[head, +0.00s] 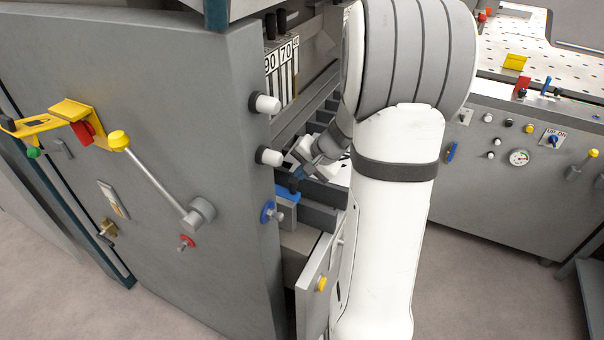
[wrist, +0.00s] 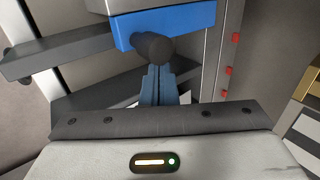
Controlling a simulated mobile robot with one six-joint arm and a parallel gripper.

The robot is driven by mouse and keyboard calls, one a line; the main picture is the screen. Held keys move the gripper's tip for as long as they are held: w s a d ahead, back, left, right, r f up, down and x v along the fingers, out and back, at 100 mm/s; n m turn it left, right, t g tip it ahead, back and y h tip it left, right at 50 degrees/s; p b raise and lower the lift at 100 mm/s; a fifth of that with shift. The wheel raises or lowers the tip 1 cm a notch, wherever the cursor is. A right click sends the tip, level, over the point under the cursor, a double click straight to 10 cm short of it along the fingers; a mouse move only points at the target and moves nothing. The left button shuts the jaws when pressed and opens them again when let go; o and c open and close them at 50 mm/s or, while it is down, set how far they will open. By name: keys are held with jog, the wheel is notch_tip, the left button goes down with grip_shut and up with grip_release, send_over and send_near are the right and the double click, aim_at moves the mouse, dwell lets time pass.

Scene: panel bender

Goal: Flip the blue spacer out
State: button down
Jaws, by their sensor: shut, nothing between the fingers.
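The blue spacer (wrist: 190,24) is a blue block near the top of the wrist view, with a dark round peg (wrist: 153,48) standing out from it. In the head view the spacer (head: 287,194) shows inside the machine opening, just behind the grey side panel's edge. My gripper (wrist: 157,70) is shut and empty, its fingertips right at the peg's near side. I cannot tell whether they touch it. In the head view my gripper (head: 295,182) is small and partly dark against the spacer.
Dark grey bars (wrist: 60,52) lie left of and below the spacer in the wrist view. A panel with red buttons (wrist: 228,70) stands to the right.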

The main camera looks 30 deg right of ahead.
aim_at(281, 202)
jog(key=shift+a, duration=0.1)
jog(key=shift+s+a+b, duration=0.4)
jog(key=shift+s+a, duration=0.15)
jog(key=shift+a, duration=0.1)
jog(key=shift+s+a+f+b, duration=0.25)
jog(key=shift+s+a+b, duration=0.1)
jog(key=shift+s+a, duration=0.3)
jog(key=shift+s+a+f+b, duration=0.2)
jog(key=shift+s+a+b, duration=0.1)
jog(key=shift+s+a, duration=0.25)
jog(key=shift+s+a+b, duration=0.35)
jog(key=shift+s+a, duration=0.5)
jog(key=shift+a, duration=0.05)
jog(key=shift+w+r+p, duration=0.2)
jog(key=shift+r+p, duration=0.7)
jog(key=shift+r, duration=0.3)
jog(key=shift+w+r+p, duration=0.2)
jog(key=shift+r+p, duration=0.65)
jog(key=shift+r, duration=0.3)
jog(key=shift+d+r, duration=0.15)
jog(key=shift+r, duration=0.3)
jog(key=shift+w, duration=0.1)
